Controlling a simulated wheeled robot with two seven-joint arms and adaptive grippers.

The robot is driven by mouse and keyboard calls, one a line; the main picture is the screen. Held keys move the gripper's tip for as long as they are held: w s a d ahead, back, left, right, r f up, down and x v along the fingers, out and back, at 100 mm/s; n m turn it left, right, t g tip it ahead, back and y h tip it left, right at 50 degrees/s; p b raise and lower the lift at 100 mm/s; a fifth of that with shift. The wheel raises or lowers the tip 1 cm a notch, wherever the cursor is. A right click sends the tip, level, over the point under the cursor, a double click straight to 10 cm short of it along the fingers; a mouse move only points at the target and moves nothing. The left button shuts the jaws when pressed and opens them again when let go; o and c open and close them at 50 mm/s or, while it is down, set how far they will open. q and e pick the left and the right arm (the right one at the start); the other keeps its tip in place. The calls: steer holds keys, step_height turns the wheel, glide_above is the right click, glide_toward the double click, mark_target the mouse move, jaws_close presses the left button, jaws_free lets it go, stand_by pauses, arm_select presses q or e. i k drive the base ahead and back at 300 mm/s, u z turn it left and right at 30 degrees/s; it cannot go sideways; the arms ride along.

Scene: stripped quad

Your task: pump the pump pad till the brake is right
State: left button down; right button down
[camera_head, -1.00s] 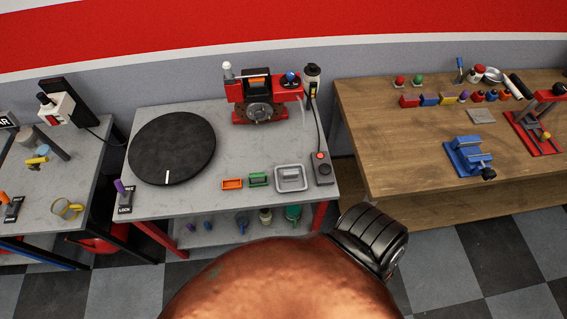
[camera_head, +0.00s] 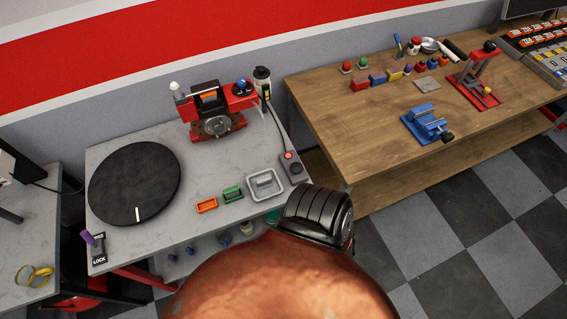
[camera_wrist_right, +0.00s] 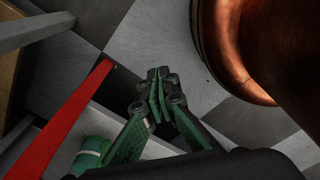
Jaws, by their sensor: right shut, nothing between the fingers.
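A red brake rig (camera_head: 216,111) with a round metal disc stands at the back of the grey bench. A grey pad with a red button (camera_head: 291,166) lies at the bench's right edge, with a cable running up toward a dark bottle-like part (camera_head: 262,82) beside the rig. I take it to be the pump pad. The brake's reading is too small to tell. My right gripper (camera_wrist_right: 157,88) shows in the right wrist view. Its green fingers are shut and empty, over the floor beside a red bench leg (camera_wrist_right: 65,120). My left gripper is not in view.
A black turntable (camera_head: 134,183), an orange tray (camera_head: 206,205), a green tray (camera_head: 232,194) and a grey tray (camera_head: 265,184) are on the grey bench (camera_head: 170,229). A wooden bench (camera_head: 340,120) with a blue vise (camera_head: 427,122) stands to the right. Checkered floor lies clear in front.

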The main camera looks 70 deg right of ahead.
mark_target(296, 168)
steer(key=i, duration=1)
steer(key=z, duration=2.1)
